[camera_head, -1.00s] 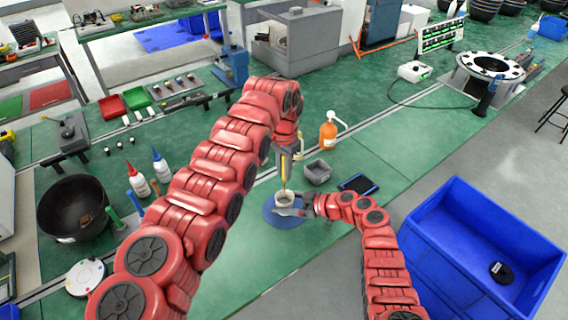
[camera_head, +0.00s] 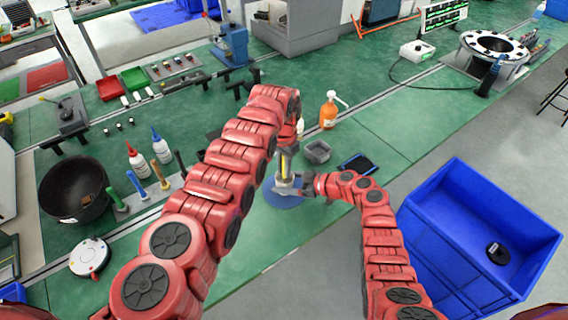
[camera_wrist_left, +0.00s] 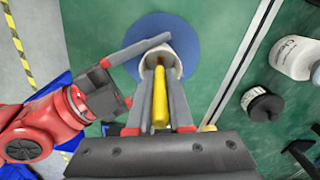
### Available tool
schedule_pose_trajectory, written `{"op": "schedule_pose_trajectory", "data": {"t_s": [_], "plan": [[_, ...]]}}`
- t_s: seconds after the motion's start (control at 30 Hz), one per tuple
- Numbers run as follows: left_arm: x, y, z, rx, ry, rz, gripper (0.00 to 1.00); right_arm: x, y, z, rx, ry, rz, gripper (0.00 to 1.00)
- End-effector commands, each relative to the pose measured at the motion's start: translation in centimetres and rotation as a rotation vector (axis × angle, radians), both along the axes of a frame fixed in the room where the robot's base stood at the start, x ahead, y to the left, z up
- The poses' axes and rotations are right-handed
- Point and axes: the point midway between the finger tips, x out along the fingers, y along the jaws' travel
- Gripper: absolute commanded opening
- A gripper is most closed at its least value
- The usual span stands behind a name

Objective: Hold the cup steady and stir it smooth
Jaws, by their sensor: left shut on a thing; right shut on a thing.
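A small white cup (camera_head: 283,190) stands on a round blue mat (camera_head: 285,203) near the bench's front edge. The cup also shows in the left wrist view (camera_wrist_left: 177,70). My right gripper (camera_head: 301,188) reaches in from the right and is shut around the cup, one finger showing along its far side in the left wrist view. My left gripper (camera_head: 285,170) is above the cup, shut on a yellow-handled stirrer (camera_wrist_left: 160,100) between its two fingers. The stirrer points down into the cup's mouth. The contents are mostly hidden by the stirrer and fingers.
A grey open box (camera_head: 317,152), a dark tablet (camera_head: 357,163) and an orange pump bottle (camera_head: 328,110) stand behind and right of the cup. Glue bottles (camera_head: 138,163) and a black bowl (camera_head: 74,190) are left. A blue crate (camera_head: 470,245) stands off the bench at right.

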Motion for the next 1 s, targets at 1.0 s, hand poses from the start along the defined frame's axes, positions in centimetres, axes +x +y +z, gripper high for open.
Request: {"op": "schedule_pose_trajectory", "data": {"t_s": [1.0], "plan": [[-0.7, 0.7, -0.2, 0.001, -0.001, 0.002, 0.0, 0.0, 0.0, 0.0, 0.0, 0.0, 0.0, 0.16]]}}
